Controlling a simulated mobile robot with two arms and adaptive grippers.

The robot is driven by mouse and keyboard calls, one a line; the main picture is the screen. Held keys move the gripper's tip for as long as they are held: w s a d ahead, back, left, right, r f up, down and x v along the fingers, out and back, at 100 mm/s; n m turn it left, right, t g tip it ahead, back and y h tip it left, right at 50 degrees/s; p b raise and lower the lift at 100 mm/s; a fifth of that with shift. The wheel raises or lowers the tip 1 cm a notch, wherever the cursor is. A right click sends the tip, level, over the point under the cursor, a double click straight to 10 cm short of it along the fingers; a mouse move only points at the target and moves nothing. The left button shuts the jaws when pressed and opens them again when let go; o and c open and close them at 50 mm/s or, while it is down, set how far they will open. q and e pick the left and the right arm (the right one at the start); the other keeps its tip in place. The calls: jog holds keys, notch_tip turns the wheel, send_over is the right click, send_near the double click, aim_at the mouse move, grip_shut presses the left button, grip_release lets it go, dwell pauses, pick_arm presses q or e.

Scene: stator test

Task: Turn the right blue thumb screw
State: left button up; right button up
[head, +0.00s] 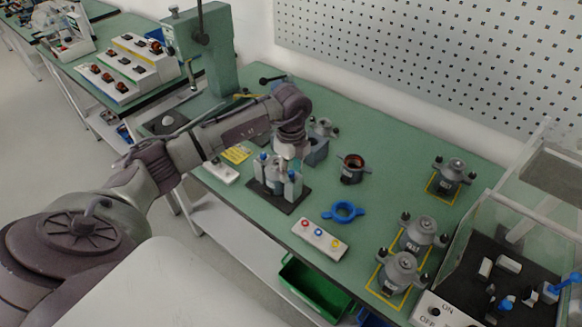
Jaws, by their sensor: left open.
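A small grey fixture (274,178) stands on a black base plate (272,201) near the front edge of the green table. A blue thumb screw (263,156) shows on the left of the fixture. Another blue thumb screw (293,174) shows on its right, just below my left gripper (287,158). My left gripper points down over the right part of the fixture and is open. It partly hides the fixture top, and I cannot tell whether its fingers touch the right screw. My right gripper is out of view.
A button box (319,239) and a blue ring (343,212) lie right of the fixture. A stator with a copper-coloured inside (352,168) stands behind them. Several grey housings (418,232) stand farther right beside a clear-walled test box (497,267). A green press (203,48) is at the back left.

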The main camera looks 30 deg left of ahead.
pick_arm(q)
jog(key=shift+f, duration=0.1)
grip_shut()
jog(key=shift+m, duration=0.3)
jog(key=m+b, duration=0.2)
jog(key=m, duration=0.1)
jog(key=shift+f+m, duration=0.1)
jog(key=shift+m, duration=0.2)
jog(key=m+b, duration=0.2)
jog(key=m, duration=0.1)
jog(key=shift+m, duration=0.3)
jog(key=shift+m+b, duration=0.3)
jog(key=shift+m, duration=0.2)
